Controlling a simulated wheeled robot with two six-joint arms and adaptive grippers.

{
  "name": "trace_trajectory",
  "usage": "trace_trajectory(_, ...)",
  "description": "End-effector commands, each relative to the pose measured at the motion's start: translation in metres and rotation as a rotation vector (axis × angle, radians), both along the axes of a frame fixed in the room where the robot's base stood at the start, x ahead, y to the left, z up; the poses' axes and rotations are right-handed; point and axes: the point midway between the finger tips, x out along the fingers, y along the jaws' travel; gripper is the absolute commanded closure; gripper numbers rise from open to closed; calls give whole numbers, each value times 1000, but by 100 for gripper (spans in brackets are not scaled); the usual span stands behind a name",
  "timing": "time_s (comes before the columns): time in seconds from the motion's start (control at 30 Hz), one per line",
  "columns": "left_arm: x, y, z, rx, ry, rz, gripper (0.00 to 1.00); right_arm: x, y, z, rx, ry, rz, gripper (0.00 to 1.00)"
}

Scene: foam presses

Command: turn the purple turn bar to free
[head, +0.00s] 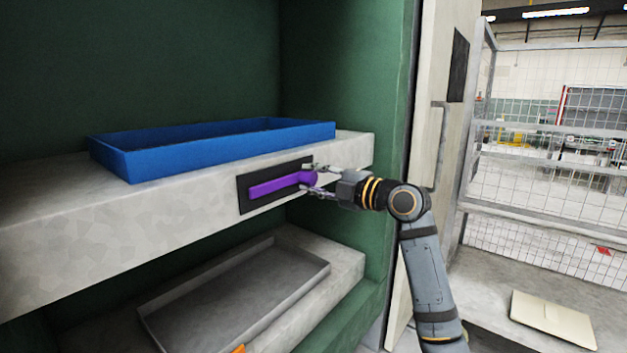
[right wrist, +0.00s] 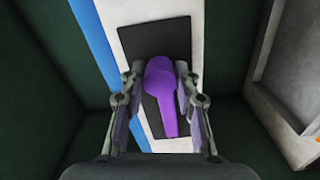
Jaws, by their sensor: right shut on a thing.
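The purple turn bar (head: 275,186) sits on a black plate (head: 247,205) on the front face of the upper grey slab. In the head view it lies nearly along the slab's edge, with its thick hub end at the right. My right gripper (head: 312,180) is at the hub end, one finger above and one below, shut on it. In the right wrist view the purple turn bar (right wrist: 160,82) stands between the fingers of the right gripper (right wrist: 161,85). No marking for free is legible. My left gripper is not in view.
A blue tray (head: 215,155) lies on the upper slab (head: 100,225) just above the bar. A grey tray (head: 240,290) lies on the lower shelf. A green wall (head: 345,70) and an open door with a handle (head: 440,145) stand close to my right arm.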

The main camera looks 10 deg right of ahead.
Motion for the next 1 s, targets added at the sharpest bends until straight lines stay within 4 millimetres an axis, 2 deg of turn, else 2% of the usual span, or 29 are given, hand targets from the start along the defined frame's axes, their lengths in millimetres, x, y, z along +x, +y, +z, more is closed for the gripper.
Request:
trace_trajectory(0.03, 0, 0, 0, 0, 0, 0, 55, 0, 0, -1, -3, 2, 1, 66)
trace_trajectory(0.2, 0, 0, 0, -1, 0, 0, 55, 0, 0, -1, -1, 2, 0, 46)
trace_trajectory(0.57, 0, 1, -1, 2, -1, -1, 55, -5, -6, -1, -3, -1, -3, 46)
trace_trajectory(1.0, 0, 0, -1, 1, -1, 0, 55, -75, -61, -3, -10, 4, -5, 46)
